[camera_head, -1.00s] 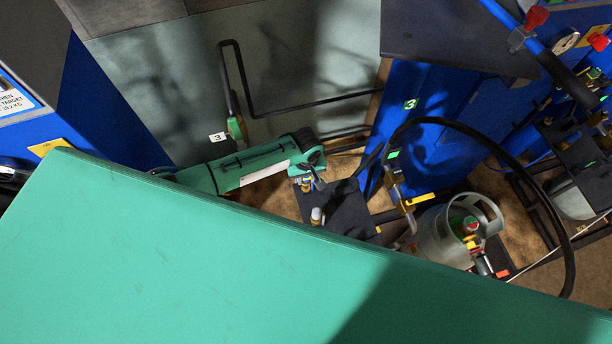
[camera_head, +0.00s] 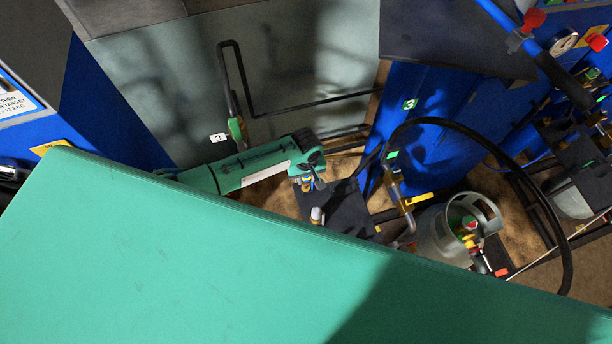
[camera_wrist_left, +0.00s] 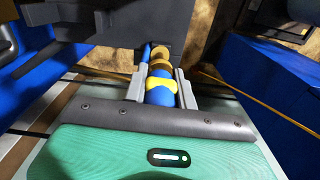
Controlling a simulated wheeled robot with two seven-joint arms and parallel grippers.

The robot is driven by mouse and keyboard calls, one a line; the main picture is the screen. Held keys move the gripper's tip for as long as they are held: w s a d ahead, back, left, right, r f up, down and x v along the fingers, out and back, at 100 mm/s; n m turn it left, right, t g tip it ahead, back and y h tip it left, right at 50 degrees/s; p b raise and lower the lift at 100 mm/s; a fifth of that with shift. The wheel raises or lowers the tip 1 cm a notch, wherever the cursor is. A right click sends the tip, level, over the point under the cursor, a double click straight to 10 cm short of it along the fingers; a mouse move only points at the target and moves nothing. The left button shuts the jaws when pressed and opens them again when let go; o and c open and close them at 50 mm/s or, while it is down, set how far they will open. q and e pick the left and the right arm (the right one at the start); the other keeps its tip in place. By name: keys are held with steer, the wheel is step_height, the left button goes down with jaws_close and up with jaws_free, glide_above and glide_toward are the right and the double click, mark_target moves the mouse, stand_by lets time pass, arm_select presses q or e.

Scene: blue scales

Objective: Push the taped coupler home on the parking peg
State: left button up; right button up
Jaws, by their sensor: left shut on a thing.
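The taped coupler is a blue cylinder with a yellow band (camera_wrist_left: 161,84) in the left wrist view. My left gripper (camera_wrist_left: 163,92) is shut on it, one grey finger on each side. Brass-coloured rings (camera_wrist_left: 160,55) show at its far end, close to a dark block. I cannot tell how far the coupler sits on the parking peg, as the contact is hidden. In the head view my left gripper (camera_head: 311,167) reaches in from the left, with the small blue and yellow coupler (camera_head: 307,184) at its tip, above a black plate (camera_head: 345,207). My right gripper is not in view.
A short light-tipped post (camera_head: 317,215) stands on the black plate. A grey gas cylinder (camera_head: 440,242) stands to the right, with a black hose (camera_head: 535,185) arching over it. A pipe with a yellow valve handle (camera_head: 419,199) is between them. A large green part of mine blocks the lower head view.

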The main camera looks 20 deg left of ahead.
mark_target(306, 183)
arm_select(q)
steer(key=shift+p, duration=0.4)
steer(key=shift+f, duration=0.2)
stand_by(0.4)
steer(key=shift+f+b, duration=1.1)
steer(key=shift+f, duration=0.65)
steer(key=o, duration=1.1)
step_height(306, 183, up, 12)
steer(key=shift+r+b, duration=0.25)
steer(key=shift+b, duration=0.95)
steer(key=shift+r, duration=0.6)
steer(key=shift+s, duration=0.1)
